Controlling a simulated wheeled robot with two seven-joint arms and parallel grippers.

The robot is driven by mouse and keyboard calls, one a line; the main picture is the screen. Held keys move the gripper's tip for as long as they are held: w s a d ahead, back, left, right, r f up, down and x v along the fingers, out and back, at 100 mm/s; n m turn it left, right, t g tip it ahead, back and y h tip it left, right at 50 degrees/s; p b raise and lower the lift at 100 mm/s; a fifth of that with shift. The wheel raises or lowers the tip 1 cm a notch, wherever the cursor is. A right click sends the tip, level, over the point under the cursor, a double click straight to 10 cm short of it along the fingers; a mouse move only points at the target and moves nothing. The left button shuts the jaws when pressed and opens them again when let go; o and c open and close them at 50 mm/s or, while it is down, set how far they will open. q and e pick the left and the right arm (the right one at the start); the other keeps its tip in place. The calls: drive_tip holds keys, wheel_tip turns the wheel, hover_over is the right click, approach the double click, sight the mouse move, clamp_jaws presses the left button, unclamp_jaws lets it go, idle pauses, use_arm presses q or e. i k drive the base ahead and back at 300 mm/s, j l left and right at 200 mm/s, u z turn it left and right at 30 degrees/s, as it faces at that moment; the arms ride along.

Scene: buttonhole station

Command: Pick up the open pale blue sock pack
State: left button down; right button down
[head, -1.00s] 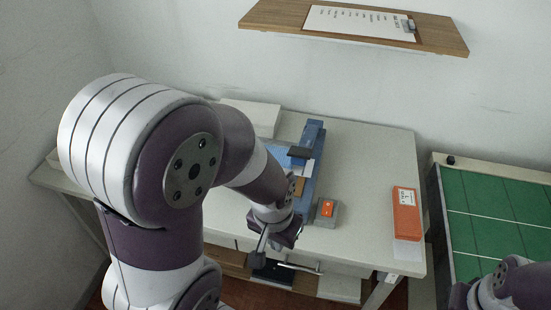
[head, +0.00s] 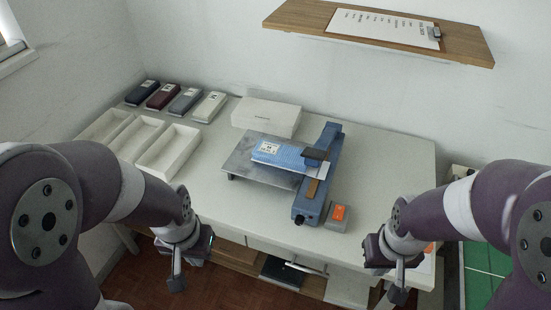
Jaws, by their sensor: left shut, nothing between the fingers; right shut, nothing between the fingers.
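The pale blue sock pack (head: 277,153) lies on a grey metal plate (head: 244,168) in the middle of the table. Its right end is under the dark head of a blue machine (head: 314,191), and it has a white label on its left part. I cannot tell at this size whether the pack is open. My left gripper (head: 177,283) is shut and empty in front of the table's front edge, left of the plate. My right gripper (head: 397,294) is shut and empty at the table's front right, apart from the pack.
Several packs, dark blue, maroon (head: 165,96), grey and white, lie at the back left behind white trays (head: 168,151). A white box (head: 266,117) stands behind the plate. A grey box with an orange button (head: 338,213) sits right of the machine. The table's right part (head: 385,160) is clear.

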sight(278, 154)
drive_tip(key=i+j+z, duration=0.15)
drive_tip(key=z, duration=0.2)
drive_tip(key=i+j+z, duration=0.55)
drive_tip(key=z, duration=0.15)
